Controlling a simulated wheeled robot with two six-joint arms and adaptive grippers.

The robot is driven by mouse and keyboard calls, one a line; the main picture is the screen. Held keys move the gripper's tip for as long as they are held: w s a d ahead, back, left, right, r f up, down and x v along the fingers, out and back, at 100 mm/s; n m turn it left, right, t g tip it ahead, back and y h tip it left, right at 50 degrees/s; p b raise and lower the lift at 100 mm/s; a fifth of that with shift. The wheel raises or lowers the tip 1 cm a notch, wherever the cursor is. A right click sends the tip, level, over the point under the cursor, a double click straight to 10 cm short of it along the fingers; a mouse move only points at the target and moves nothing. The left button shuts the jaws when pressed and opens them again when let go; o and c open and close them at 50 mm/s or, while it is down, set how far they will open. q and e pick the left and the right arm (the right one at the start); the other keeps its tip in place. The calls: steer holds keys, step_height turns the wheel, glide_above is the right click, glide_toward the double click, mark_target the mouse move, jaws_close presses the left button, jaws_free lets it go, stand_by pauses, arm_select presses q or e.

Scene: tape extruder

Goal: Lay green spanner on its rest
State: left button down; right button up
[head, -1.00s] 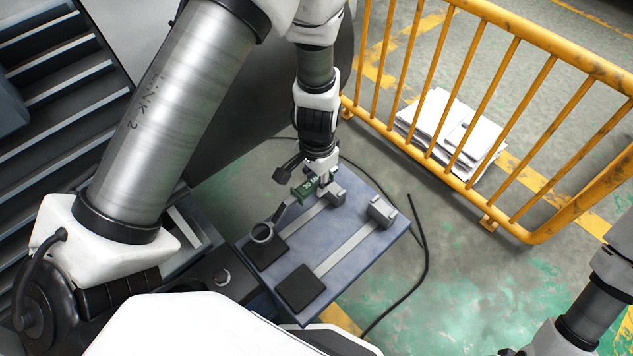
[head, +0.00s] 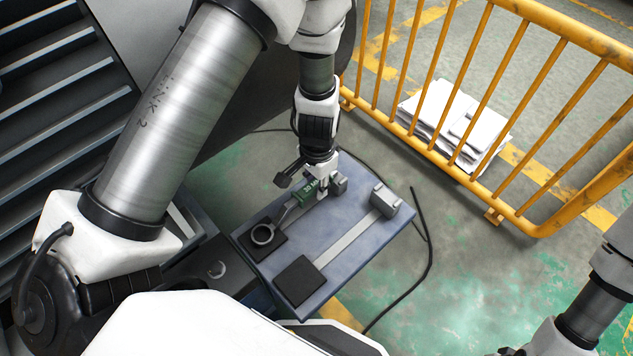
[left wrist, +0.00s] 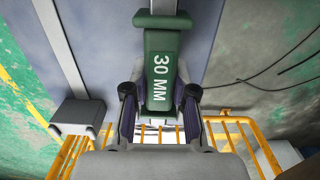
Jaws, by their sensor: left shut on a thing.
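My left gripper (head: 317,188) is shut on the green handle of the green spanner (head: 306,192), just over the blue board. The handle, marked "30 MM", runs between my fingers in the left wrist view (left wrist: 160,70). The spanner's grey ring end (head: 262,234) is over the black pad of the left-hand rest (head: 268,252); whether it touches the pad I cannot tell. The handle is beside the grey block (head: 339,184) at the far end of that rest. My right arm shows at the lower right, its gripper out of view.
A second, empty rest has a black pad (head: 299,281), a pale strip (head: 347,242) and a grey block (head: 385,200) on the same blue board (head: 365,250). A yellow railing (head: 540,110) stands behind, with white paper stacks (head: 455,125) beyond it. A black cable lies on the floor.

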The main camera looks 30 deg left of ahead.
arm_select(q)
steer(key=c, duration=0.9)
jaws_free()
steer(key=shift+o, duration=0.2)
steer(key=shift+r, duration=0.1)
step_height(320, 180, up, 12)
steer(key=shift+w, duration=0.2)
